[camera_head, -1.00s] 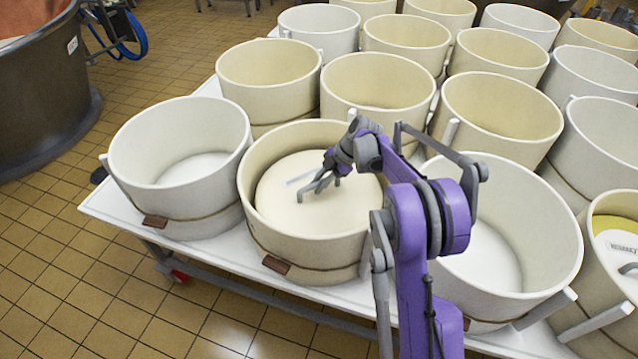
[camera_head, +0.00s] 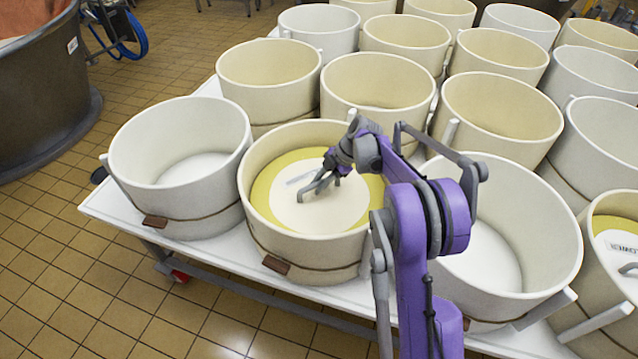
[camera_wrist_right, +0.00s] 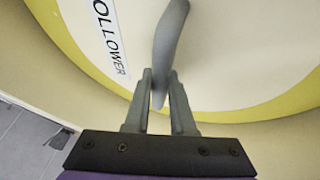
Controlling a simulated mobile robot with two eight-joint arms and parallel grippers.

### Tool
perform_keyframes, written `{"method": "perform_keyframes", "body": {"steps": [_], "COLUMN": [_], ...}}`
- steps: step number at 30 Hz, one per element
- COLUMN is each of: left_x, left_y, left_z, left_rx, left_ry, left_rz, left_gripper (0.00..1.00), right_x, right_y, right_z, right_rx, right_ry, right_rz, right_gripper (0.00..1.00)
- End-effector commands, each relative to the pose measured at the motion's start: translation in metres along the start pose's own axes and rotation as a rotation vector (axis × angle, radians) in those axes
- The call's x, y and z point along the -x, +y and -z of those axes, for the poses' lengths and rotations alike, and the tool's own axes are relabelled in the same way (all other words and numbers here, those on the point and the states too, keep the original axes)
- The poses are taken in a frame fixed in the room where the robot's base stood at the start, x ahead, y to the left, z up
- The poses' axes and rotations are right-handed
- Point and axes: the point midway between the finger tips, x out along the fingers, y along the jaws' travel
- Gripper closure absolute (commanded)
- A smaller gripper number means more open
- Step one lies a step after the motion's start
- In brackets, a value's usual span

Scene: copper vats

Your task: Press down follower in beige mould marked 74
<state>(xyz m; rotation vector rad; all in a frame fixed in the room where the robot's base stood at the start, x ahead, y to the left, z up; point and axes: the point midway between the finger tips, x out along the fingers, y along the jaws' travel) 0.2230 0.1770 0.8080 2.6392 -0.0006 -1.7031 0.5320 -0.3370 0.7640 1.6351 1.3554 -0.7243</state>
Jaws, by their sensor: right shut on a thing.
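The beige mould (camera_head: 305,248) stands at the front of the table; no number on it can be read. A white follower disc (camera_head: 315,209) lies inside it with a yellow ring (camera_head: 262,190) around it. In the right wrist view the follower (camera_wrist_right: 215,50) bears a label (camera_wrist_right: 110,38) reading "OLLOWER". My right gripper (camera_head: 322,187) is down inside the mould, shut on the follower's grey handle (camera_wrist_right: 167,45). The handle rises between the two fingers in the right wrist view. My left gripper is not in view.
A white mould (camera_head: 180,215) stands close on the left and another white mould (camera_head: 510,240) on the right. Several more moulds fill the white table (camera_head: 110,205) behind. A mould at the right edge holds a labelled follower (camera_head: 615,245) on yellow. Tiled floor (camera_head: 60,290) lies open at front left.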

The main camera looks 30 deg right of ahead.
Motion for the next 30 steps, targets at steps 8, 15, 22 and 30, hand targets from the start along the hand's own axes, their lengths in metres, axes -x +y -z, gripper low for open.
{"method": "perform_keyframes", "body": {"steps": [8,15,22,30], "left_x": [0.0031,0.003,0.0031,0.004], "left_y": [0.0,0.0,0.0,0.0], "left_z": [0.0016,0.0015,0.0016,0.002], "left_rx": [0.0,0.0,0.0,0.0], "left_ry": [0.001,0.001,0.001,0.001], "left_rz": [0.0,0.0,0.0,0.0], "left_gripper": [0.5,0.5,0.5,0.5], "right_x": [0.0003,0.0011,0.0017,0.0078], "right_y": [-0.002,-0.0011,-0.0004,0.0001], "right_z": [0.0008,0.001,0.0012,0.0012], "right_rx": [0.0,0.0,0.0,-0.001], "right_ry": [-0.001,0.0,0.0,0.0], "right_rz": [0.009,0.005,0.003,0.002], "right_gripper": [1.0,0.65,0.43,0.43]}}
